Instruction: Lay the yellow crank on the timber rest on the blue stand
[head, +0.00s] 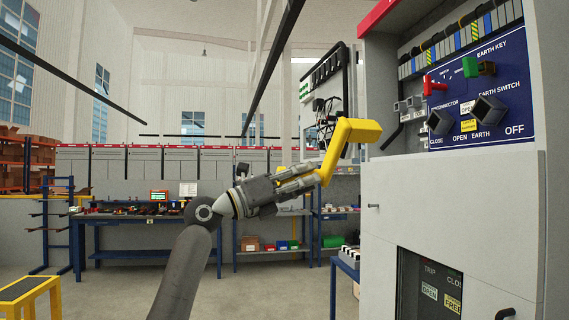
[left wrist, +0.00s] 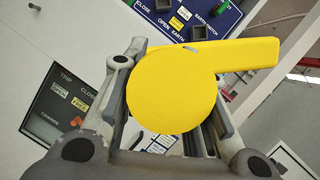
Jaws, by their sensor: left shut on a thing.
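The yellow crank (head: 357,131) is held up in the air by my left gripper (head: 318,178), left of the grey switchgear cabinet. Its bent arm points right, toward the cabinet, in the head view. In the left wrist view the crank (left wrist: 172,92) fills the middle, its round end between the fingers and its arm reaching right. The left gripper is shut on it. A blue stand (head: 345,269) shows low beside the cabinet, partly hidden by it. I cannot make out a timber rest on it. My right gripper is not in view.
The cabinet's blue panel (head: 480,100) has switch sockets and red and green parts. Its lower front (head: 450,205) stands close at the right. Blue workbenches (head: 150,217) line the back. A yellow-framed stand (head: 30,293) is at lower left. The floor (head: 260,290) between is clear.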

